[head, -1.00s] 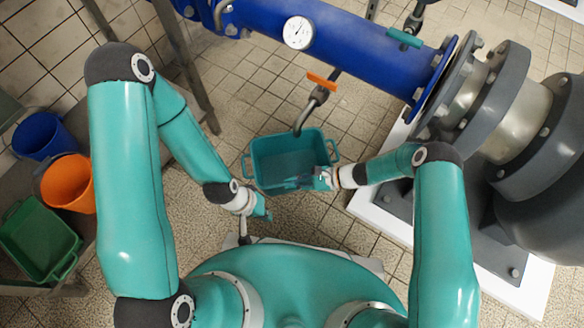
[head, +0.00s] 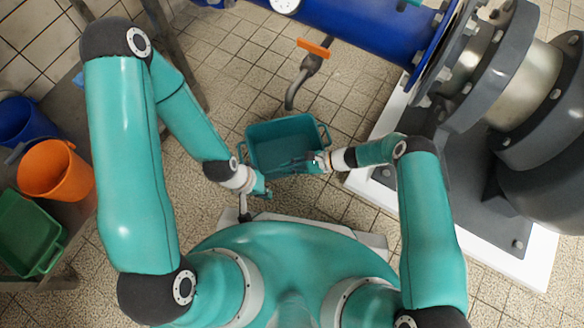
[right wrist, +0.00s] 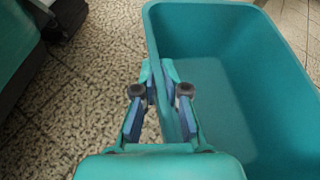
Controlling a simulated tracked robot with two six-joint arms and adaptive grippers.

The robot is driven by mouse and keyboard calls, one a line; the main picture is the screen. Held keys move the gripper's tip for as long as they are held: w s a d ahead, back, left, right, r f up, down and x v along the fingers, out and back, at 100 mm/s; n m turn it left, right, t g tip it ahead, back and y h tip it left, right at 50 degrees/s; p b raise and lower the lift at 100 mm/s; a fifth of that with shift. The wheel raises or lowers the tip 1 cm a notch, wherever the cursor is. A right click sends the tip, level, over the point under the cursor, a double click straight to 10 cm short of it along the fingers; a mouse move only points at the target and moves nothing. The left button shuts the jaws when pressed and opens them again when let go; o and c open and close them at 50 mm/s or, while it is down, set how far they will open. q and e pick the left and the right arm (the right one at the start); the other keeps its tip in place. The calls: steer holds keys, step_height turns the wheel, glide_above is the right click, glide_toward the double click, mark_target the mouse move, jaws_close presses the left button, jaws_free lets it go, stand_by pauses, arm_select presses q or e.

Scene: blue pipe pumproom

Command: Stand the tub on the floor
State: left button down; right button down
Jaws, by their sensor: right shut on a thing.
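The teal tub (head: 283,128) is at the middle of the head view, open side up, in front of my base. Its inside looks empty. My right gripper (head: 308,163) is at its near right side. In the right wrist view, the fingers of the right gripper (right wrist: 160,95) are closed on the tub's rim (right wrist: 180,110), one on each side of the wall. My left gripper (head: 265,190) is by the tub's near left corner; I cannot tell whether it touches the tub or how far its fingers are apart. I cannot tell whether the tub's underside touches the floor.
Tiled floor (head: 235,85) is clear around the tub. A bent pipe outlet with an orange handle (head: 313,48) is beyond it. A white plinth (head: 362,178) with a grey pump is at right. Blue, orange (head: 55,172) and green containers stand on a bench at left.

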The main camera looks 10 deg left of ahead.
steer(key=shift+r, duration=0.1)
steer(key=c, duration=1.2)
jaws_free()
